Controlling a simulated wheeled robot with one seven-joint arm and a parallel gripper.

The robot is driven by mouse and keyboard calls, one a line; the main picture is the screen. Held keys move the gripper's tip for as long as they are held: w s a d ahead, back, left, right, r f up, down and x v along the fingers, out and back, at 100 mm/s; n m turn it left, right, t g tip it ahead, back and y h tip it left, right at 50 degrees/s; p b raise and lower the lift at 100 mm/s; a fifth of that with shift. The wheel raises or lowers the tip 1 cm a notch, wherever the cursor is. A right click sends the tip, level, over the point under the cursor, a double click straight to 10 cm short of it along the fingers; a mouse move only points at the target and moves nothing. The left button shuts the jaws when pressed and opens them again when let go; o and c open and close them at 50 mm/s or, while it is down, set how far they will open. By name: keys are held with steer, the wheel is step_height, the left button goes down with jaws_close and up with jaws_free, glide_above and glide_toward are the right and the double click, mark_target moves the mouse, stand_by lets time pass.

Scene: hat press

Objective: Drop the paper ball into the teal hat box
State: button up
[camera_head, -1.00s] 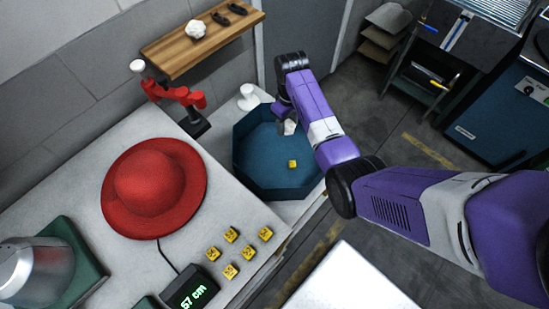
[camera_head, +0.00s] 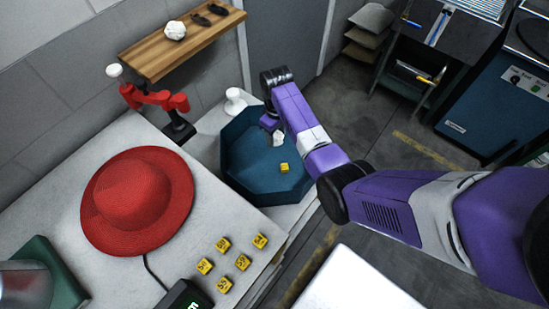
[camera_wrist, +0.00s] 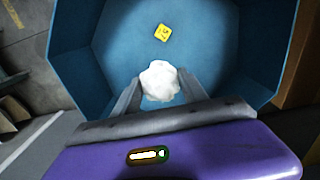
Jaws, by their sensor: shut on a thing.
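The teal hat box (camera_head: 240,176) is an open octagonal box on the white surface, right of the red hat. It also fills most of the wrist view (camera_wrist: 75,65). In the wrist view, my gripper (camera_wrist: 160,86) is shut on a white crumpled paper ball (camera_wrist: 159,79), held between its two fingers above the box's floor. In the head view the paper ball (camera_head: 278,139) shows as a small white spot over the box, partly hidden by my arm. A yellow numbered cube (camera_head: 284,168) lies on the box's floor, apart from the ball.
A red hat (camera_head: 137,200) and several yellow cubes (camera_head: 222,244) sit on the white table. A wooden shelf (camera_head: 150,60) above holds another white crumpled ball (camera_head: 175,30) and dark items.

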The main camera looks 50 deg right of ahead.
steer(key=o, duration=1.4)
steer(key=shift+r, duration=3.9)
steer(key=shift+w, duration=0.1)
